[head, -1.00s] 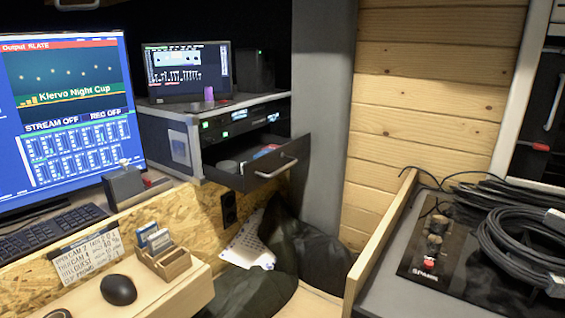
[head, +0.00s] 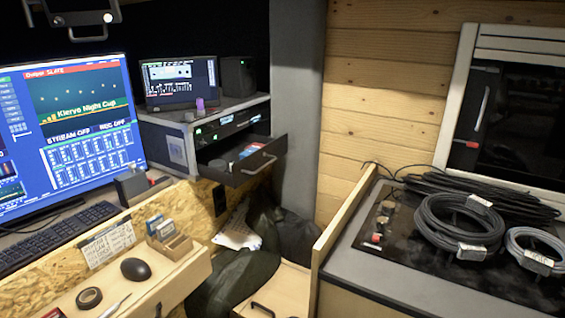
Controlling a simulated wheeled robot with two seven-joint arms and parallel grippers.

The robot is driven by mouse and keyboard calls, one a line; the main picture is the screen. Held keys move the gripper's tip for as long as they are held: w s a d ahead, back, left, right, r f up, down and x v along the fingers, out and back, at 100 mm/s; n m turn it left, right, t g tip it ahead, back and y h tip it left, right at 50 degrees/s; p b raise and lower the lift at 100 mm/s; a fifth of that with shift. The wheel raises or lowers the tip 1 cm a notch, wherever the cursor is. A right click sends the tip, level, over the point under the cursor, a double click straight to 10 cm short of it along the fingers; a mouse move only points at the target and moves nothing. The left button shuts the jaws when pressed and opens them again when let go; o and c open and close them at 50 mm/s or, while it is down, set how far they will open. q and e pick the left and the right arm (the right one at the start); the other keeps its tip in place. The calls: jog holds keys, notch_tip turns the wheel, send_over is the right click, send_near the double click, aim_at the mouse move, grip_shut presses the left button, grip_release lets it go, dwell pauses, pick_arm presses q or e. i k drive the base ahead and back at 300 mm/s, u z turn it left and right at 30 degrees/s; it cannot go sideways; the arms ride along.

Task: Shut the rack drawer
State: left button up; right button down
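The rack drawer (head: 234,176) is pulled out of the front of the rack case (head: 166,136) on the desk. It is dark, with a light bar handle (head: 262,164) on its front. A grey round item and a small red and blue item lie inside it. Neither of my grippers is in the head view.
A small screen (head: 180,80) and a purple item stand on the rack case. Dark bags (head: 235,280) lie below the drawer. Coiled cables (head: 460,225) lie on the right counter.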

aim_at(228, 149)
jog(key=z, duration=0.9)
jog(key=i, duration=0.6)
jog(key=u, duration=1.25)
